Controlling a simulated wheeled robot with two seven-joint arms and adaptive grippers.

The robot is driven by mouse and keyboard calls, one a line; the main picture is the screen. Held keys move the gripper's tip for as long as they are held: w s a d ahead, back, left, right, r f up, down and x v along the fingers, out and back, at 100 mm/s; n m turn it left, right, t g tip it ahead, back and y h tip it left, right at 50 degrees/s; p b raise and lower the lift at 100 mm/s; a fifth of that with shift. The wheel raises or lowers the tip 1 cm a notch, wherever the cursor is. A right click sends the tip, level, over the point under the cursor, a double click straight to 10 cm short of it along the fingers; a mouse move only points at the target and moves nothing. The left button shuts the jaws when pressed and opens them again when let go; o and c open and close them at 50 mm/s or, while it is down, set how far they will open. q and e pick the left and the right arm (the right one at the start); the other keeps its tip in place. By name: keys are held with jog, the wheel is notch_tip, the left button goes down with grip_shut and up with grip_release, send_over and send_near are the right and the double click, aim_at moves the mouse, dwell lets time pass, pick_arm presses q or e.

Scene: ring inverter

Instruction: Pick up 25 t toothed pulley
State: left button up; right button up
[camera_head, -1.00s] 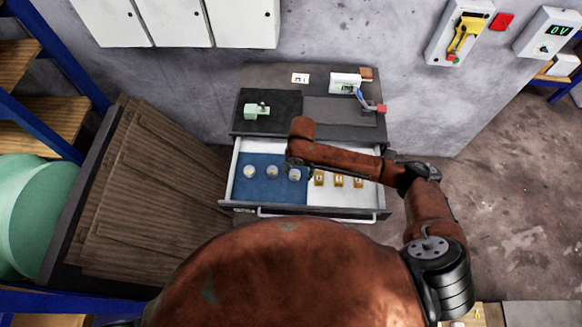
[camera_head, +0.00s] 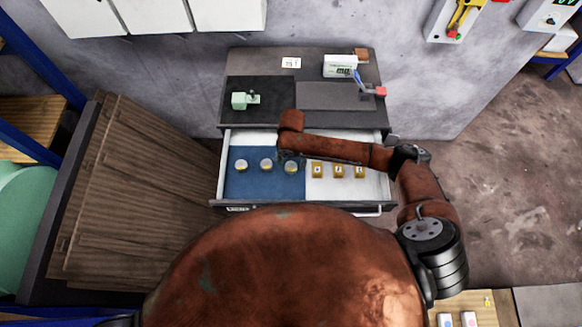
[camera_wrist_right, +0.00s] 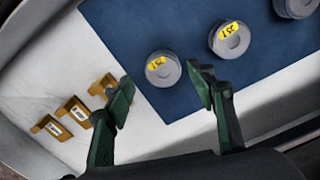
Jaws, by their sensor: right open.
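Three round grey pulleys with yellow labels lie in a row on the blue half of the open drawer (camera_head: 232,190): left (camera_head: 241,165), middle (camera_head: 266,165) and right (camera_head: 291,167). In the right wrist view I see a near pulley (camera_wrist_right: 160,70), a second pulley (camera_wrist_right: 230,41) and a third pulley (camera_wrist_right: 297,6) cut by the top edge. Their labels are too small to read surely. My right gripper (camera_wrist_right: 160,80) is open and empty, its dark green fingers apart in front of the near pulley. In the head view its fingers are hidden by my arm. My left gripper is not in view.
Several brass-coloured blocks (camera_head: 338,171) stand on the drawer's white half. The drawer walls (camera_wrist_right: 40,110) surround the parts. On the cabinet top are a green device (camera_head: 243,99), a white box (camera_head: 340,66) and a red-ended tool (camera_head: 379,91). Brown boards (camera_head: 130,195) lean at the left.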

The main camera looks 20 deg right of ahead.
aim_at(291, 166)
jog(key=f, duration=0.3)
jog(key=shift+w+a+f, duration=0.1)
jog(key=shift+w+f, duration=0.2)
jog(key=shift+f, duration=0.1)
jog(key=shift+s+f, duration=0.1)
jog(key=shift+f, duration=0.4)
jog(key=shift+c, duration=0.4)
jog(key=c, duration=1.2)
jog(key=shift+r, duration=0.1)
